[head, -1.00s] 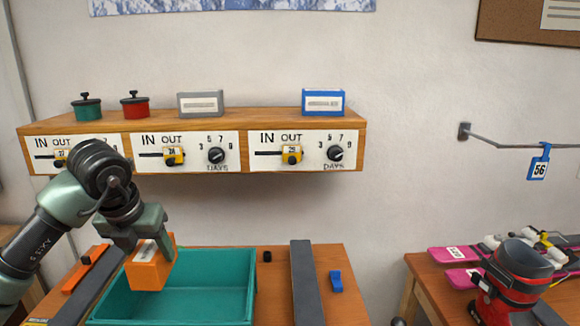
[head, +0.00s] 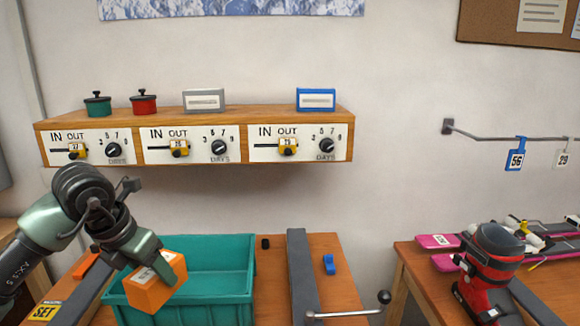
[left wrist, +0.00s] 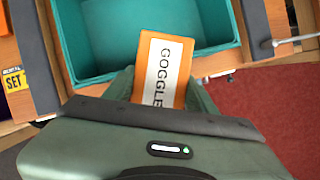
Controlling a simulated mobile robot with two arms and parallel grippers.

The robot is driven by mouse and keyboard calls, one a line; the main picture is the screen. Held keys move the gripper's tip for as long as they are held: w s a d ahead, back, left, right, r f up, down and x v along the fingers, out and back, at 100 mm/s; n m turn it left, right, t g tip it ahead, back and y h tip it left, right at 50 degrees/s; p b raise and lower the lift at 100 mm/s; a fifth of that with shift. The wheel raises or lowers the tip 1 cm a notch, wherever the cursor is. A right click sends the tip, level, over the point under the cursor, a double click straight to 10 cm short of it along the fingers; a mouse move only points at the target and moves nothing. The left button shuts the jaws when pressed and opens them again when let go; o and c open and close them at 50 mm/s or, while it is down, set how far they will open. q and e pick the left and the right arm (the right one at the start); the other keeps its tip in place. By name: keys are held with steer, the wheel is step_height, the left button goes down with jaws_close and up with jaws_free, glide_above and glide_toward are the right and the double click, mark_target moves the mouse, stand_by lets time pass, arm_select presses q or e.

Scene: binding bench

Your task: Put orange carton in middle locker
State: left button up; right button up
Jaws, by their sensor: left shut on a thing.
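The orange carton (head: 150,293) has a white label, which reads "GOGGLE" in the left wrist view (left wrist: 163,70). My left gripper (head: 150,262) is shut on it. The carton is tilted in the head view and overlaps the near left part of the teal bin (head: 235,312). In the left wrist view it lies across the bin's near rim (left wrist: 150,80); its exact height above the rim is unclear. My right gripper is not in view.
A wooden wall shelf (head: 250,118) has three IN/OUT dial panels and carries pots and small boxes. Dark rails (head: 300,270) flank the bin. A crank handle (head: 345,313) juts out at the front. A red ski boot (head: 490,265) and pink skis (head: 437,241) occupy the right bench.

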arm_select(q)
steer(key=s+d+f+m+g, duration=0.2)
steer(key=s+m, duration=0.4)
steer(key=m, duration=0.4)
steer(key=s+d+f+m+g+y, duration=0.1)
steer(key=s+d+f+m+g, duration=0.2)
steer(key=s+f+m, duration=0.3)
steer(key=s+d+f+m+g, duration=0.2)
steer(key=s+m, duration=0.5)
steer(key=m, duration=0.9)
steer(key=shift+s+d+f+g+y, duration=0.25)
steer(key=shift+d+f+g+y, duration=0.05)
steer(key=shift+f+g, duration=0.6)
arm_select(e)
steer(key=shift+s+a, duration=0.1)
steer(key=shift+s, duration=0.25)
arm_select(q)
steer(key=shift+s+d+f, duration=0.1)
steer(key=shift+d+f, duration=0.05)
